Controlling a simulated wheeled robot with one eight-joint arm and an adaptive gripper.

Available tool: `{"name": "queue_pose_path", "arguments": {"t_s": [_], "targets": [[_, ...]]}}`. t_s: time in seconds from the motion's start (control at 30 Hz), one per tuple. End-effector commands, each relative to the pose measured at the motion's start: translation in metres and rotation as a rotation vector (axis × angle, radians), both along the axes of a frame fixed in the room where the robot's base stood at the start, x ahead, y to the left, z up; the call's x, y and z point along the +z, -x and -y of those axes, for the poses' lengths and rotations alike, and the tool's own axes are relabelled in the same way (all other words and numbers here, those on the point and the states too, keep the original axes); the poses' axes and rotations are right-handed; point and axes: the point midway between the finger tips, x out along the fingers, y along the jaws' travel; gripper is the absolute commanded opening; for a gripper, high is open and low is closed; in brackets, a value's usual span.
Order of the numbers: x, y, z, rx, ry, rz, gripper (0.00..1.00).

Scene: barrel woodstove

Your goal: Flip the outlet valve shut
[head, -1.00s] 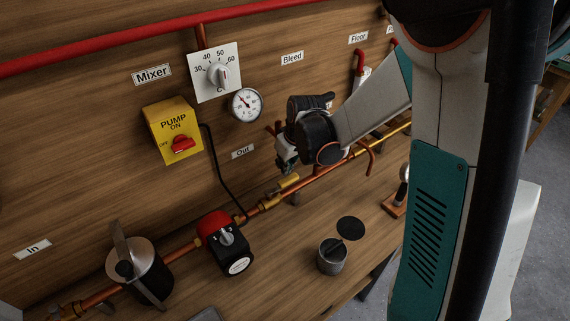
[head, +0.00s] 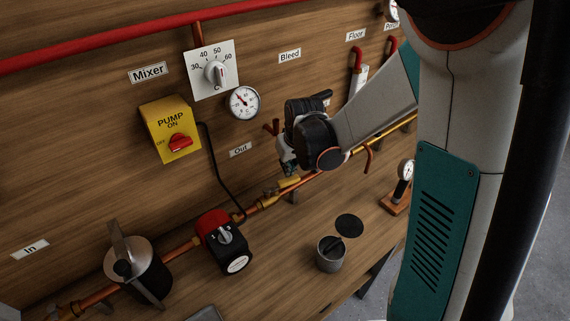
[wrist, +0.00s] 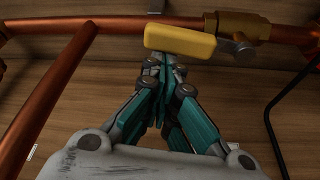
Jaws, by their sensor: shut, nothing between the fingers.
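The outlet valve has a yellow lever handle (head: 289,182) on the copper pipe below the "Out" label (head: 240,149). In the wrist view the yellow handle (wrist: 180,40) lies roughly along the pipe, joined to a brass valve body (wrist: 240,26) at its right. My gripper (head: 290,170) is just above the handle in the head view.
A red and black pump (head: 222,240) and a silver round fitting (head: 137,270) sit on the pipe to the left. A grey cup (head: 331,255) stands on the bench in front. A gauge on a wooden stand (head: 402,185) is at the right. The wooden panel is close behind.

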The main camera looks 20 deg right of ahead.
Motion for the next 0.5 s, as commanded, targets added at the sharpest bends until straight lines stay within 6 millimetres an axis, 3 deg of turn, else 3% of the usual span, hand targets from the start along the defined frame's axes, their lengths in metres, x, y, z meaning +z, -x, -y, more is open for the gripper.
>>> {"name": "queue_pose_path", "arguments": {"t_s": [0.5], "targets": [[0.000, 0.041, 0.009, -0.476, 0.002, 0.000, 0.00]]}}
